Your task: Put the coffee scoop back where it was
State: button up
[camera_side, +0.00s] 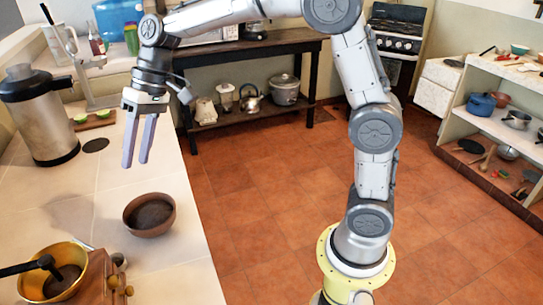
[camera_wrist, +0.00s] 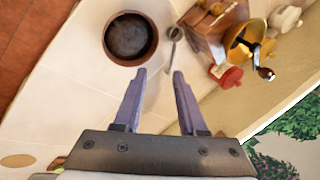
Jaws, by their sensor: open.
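A small metal scoop (camera_wrist: 175,38) lies on the tiled counter between the brown bowl and the coffee grinder in the wrist view. In the side view only a thin piece of metal that may be its handle (camera_side: 84,246) shows behind the grinder. The bowl (camera_side: 150,230) holds dark grounds; it also shows in the wrist view (camera_wrist: 154,44). The grinder has a wooden body (camera_side: 95,277) and a brass hopper (camera_wrist: 235,36) with a crank. My gripper (camera_side: 135,164) points down, open and empty, above the counter. In the wrist view its fingertips (camera_wrist: 160,72) are apart, with the scoop beyond them.
A large steel urn (camera_side: 42,120) stands at the counter's back left, near a small board (camera_side: 94,120) with green pieces. A red jar (camera_wrist: 227,76) sits beside the grinder. The counter (camera_side: 115,180) around the bowl is mostly clear; its right edge drops to the tiled floor.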

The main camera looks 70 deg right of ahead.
jog(key=s+d+t+h, duration=0.1)
jog(key=s+d, duration=0.3)
jog(key=s, duration=0.5)
jog(key=s+d+f+t+h, duration=0.1)
jog(key=s+d+h, duration=0.1)
jog(key=s, duration=0.6)
jog(key=s+d+f+t+h, duration=0.1)
jog(key=s+d, duration=0.4)
jog(key=s, duration=0.4)
jog(key=shift+s+d+t+h, duration=0.3)
jog(key=shift+d+t+h, duration=0.05)
jog(key=shift+t+h, duration=0.05)
